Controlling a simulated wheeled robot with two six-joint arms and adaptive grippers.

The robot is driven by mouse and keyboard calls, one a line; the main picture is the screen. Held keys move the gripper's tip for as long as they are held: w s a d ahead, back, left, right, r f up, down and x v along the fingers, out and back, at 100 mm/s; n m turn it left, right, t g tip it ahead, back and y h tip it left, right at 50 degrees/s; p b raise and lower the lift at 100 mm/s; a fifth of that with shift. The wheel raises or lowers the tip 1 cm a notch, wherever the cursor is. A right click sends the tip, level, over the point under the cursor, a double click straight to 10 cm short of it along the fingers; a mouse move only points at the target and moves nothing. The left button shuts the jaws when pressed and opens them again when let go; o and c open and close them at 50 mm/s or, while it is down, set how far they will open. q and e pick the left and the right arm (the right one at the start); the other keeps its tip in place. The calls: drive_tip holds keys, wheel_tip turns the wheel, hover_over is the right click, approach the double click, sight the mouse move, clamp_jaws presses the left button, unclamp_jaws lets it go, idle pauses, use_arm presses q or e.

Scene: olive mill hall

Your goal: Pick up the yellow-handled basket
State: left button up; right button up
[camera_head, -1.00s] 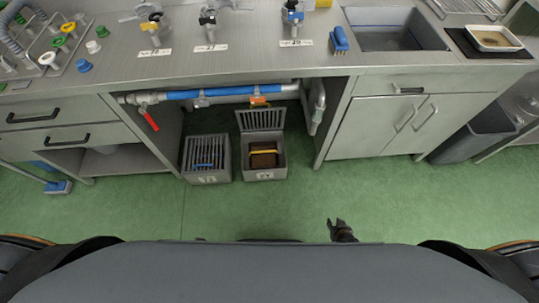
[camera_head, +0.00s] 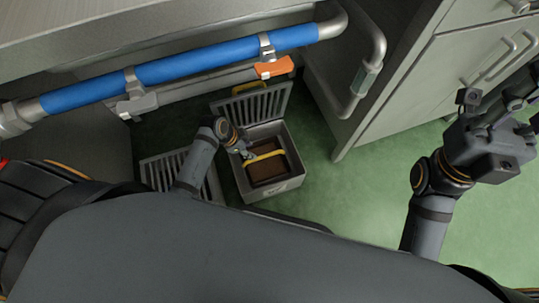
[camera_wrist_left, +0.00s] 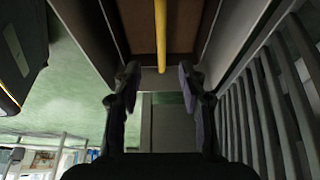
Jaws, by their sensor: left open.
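The yellow-handled basket (camera_head: 270,174) is brown and sits inside a grey box (camera_head: 288,186) whose slatted lid (camera_head: 258,106) stands open. Its yellow handle (camera_head: 266,156) spans the top. My left gripper (camera_head: 247,155) is at the handle's left end in the head view, partly hidden by its wrist. In the left wrist view my left gripper (camera_wrist_left: 158,78) is open, its two fingers apart, with the yellow handle (camera_wrist_left: 160,35) in line between them and not gripped. My right arm is raised at the right of the head view; its finger state is unclear.
A second grey box with a slatted lid (camera_head: 161,168) stands left of the open one. The cabinet (camera_head: 395,95) is to the right; green floor lies between.

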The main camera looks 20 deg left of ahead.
use_arm(q)
drive_tip(key=b, duration=0.3)
hover_over(261, 157)
drive_tip(key=s+a, duration=0.2)
wheel_tip(261, 157, down, 4)
drive_tip(key=shift+w+f, duration=0.15)
drive_tip(key=shift+f, duration=0.1)
drive_tip(key=shift+w+f, duration=0.1)
drive_tip(key=shift+f, duration=0.1)
drive_tip(key=shift+d, duration=0.1)
drive_tip(key=b+x, duration=0.4)
drive_tip(key=shift+w+d+f, duration=0.15)
drive_tip(key=shift+w, duration=0.15)
drive_tip(key=shift+w+d+f+b, duration=0.15)
drive_tip(key=shift+f+b, duration=0.15)
drive_tip(key=shift+b, duration=0.2)
drive_tip(key=shift+r, duration=0.15)
drive_tip(key=shift+f+p, duration=0.25)
drive_tip(key=shift+p, duration=0.25)
drive_tip(key=shift+c, duration=0.2)
